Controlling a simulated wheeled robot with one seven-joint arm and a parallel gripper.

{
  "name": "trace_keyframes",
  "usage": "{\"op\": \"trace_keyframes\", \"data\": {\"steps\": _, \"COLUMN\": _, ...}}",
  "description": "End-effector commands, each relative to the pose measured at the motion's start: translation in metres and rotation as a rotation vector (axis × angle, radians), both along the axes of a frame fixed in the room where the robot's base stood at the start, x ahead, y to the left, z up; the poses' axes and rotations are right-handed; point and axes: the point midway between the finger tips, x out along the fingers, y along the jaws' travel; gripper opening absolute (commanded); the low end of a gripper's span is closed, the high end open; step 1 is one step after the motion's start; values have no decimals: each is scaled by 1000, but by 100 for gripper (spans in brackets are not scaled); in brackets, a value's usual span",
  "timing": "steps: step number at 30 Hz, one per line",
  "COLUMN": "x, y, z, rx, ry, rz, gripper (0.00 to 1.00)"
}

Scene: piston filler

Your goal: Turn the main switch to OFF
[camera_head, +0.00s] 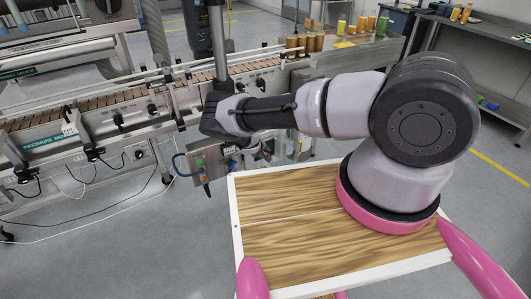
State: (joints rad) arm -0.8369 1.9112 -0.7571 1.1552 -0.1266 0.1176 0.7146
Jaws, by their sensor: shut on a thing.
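A grey control box (208,166) hangs at the side of the conveyor line, left of centre, with small coloured controls on its face. My arm reaches left over the wooden top, and its wrist bends down beside the box. My gripper (238,149) is at the right end of the box, small and partly covered by my own wrist. It is shut on the main switch there. The switch itself is hidden by the gripper and wrist, so its position cannot be read.
The conveyor (120,100) runs behind the box, with several brown containers (305,43) at its far end. Blue cable and a dark lead hang by the box. Cables lie on the floor at left. A grey workbench (480,45) stands at the back right. Open floor lies in front of the box.

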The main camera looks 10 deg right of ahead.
Motion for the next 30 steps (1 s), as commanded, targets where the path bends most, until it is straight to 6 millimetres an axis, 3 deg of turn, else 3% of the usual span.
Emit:
{"op": "trace_keyframes", "data": {"steps": 15, "x": -1, "y": 5, "z": -6, "rx": -304, "ry": -101, "rz": -2, "gripper": 0}}
{"op": "trace_keyframes", "data": {"steps": 30, "x": -2, "y": 6, "z": -8, "rx": -406, "ry": -132, "rz": -1, "gripper": 0}}
